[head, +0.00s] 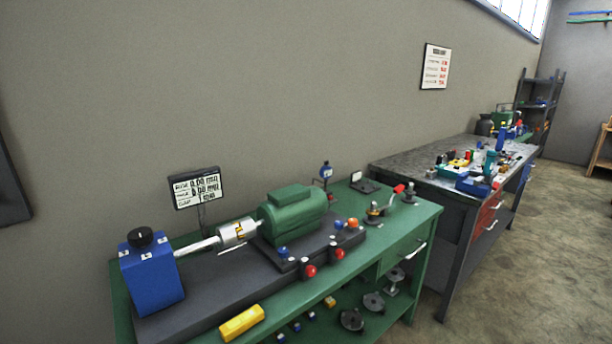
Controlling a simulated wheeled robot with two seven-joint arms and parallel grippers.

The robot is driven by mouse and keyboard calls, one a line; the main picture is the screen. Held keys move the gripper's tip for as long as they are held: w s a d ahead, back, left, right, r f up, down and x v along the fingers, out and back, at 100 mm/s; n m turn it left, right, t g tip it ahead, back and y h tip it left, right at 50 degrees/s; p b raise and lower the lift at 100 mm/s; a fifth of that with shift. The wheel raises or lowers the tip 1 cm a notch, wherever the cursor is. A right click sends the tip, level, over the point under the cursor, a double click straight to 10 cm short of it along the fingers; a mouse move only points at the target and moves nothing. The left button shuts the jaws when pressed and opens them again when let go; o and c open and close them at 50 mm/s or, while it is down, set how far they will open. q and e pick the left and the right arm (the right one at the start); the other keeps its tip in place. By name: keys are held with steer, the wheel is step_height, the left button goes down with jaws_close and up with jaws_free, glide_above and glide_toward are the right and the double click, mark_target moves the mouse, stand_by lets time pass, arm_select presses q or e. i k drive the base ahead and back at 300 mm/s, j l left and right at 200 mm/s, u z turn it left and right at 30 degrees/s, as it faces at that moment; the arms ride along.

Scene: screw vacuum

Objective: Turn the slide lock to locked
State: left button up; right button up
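A bench (425,222) with a green top carries a machine on a dark base (205,310). A blue box (155,280) with a black round knob (140,236) and small white labels on top stands at the base's left end. A green motor (293,215) sits farther right, joined to the box by a pale shaft and coupling (237,233). Red ball knobs (310,271) and blue and orange knobs (352,223) sit along the base's right part. I cannot tell which part is the slide lock or read its setting. Neither of my grippers is in view.
A small display (197,187) stands behind the shaft. A yellow block (242,323) lies at the front edge. A red-handled lever (398,189) stands at the bench's right end. A second, cluttered bench (415,160) stands beyond. Floor (540,250) is clear at the right.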

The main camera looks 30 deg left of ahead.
mark_target(353, 223)
steer(key=u, duration=1.45)
steer(key=i+l+u, duration=0.1)
steer(key=l, duration=0.4)
steer(key=i+l, duration=0.2)
steer(key=l, duration=0.3)
steer(key=i+l+u, duration=0.15)
steer(key=l, duration=0.85)
steer(key=i+u, duration=0.05)
